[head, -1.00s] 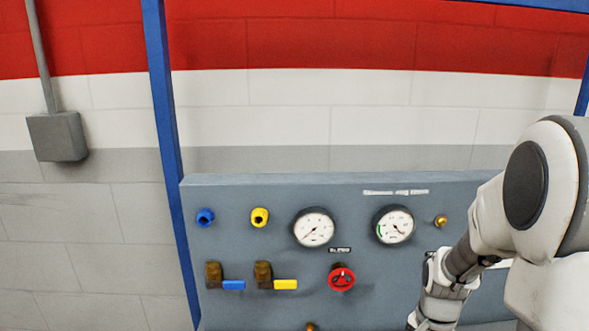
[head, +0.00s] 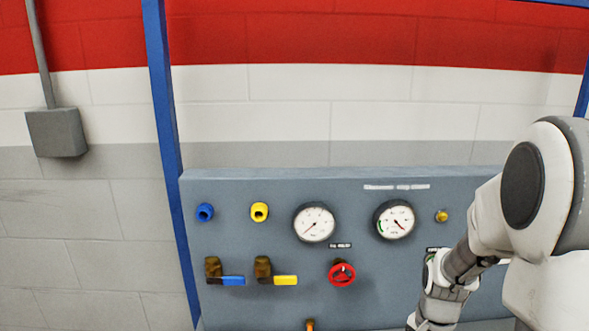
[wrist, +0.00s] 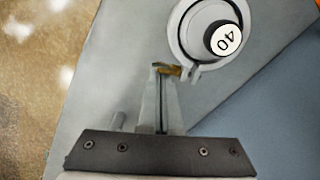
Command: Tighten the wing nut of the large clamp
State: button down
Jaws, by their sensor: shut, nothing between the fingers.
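In the wrist view, a grey ring-shaped clamp (wrist: 184,45) sits around a round grey fitting with a black post, whose white end face reads 40 (wrist: 227,40). A small brass-coloured piece, apparently the wing nut (wrist: 169,70), sits at the clamp's lower left side. My gripper (wrist: 162,75) points up at it, its narrow fingers closed together with their tips at or just in front of the brass piece. It holds nothing; whether the tips touch the brass piece cannot be told. In the head view the clamp and my gripper are out of sight.
The head view shows a grey panel (head: 370,265) with two dials, a red handwheel (head: 341,274), a blue-handled valve (head: 232,281) and a yellow-handled valve (head: 284,281). My arm covers its right side. In the wrist view, a grey surface lies behind the clamp, with brown floor at left.

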notch_tip(320, 180, up, 8)
jog(key=p, duration=0.6)
dwell(0.4)
jog(key=s+a+r+n+t, duration=0.2)
jog(key=s+a+r+n, duration=0.3)
jog(key=r, duration=0.4)
jog(key=s+a+r+n+t, duration=0.3)
jog(key=s+a+r+n, duration=0.2)
jog(key=r, duration=0.5)
jog(key=shift+s+a+r+n+t, duration=0.15)
jog(key=shift+s+a+n+t, duration=0.15)
jog(key=shift+s+n, duration=0.7)
jog(key=shift+s, duration=0.2)
jog(key=shift+d, duration=0.15)
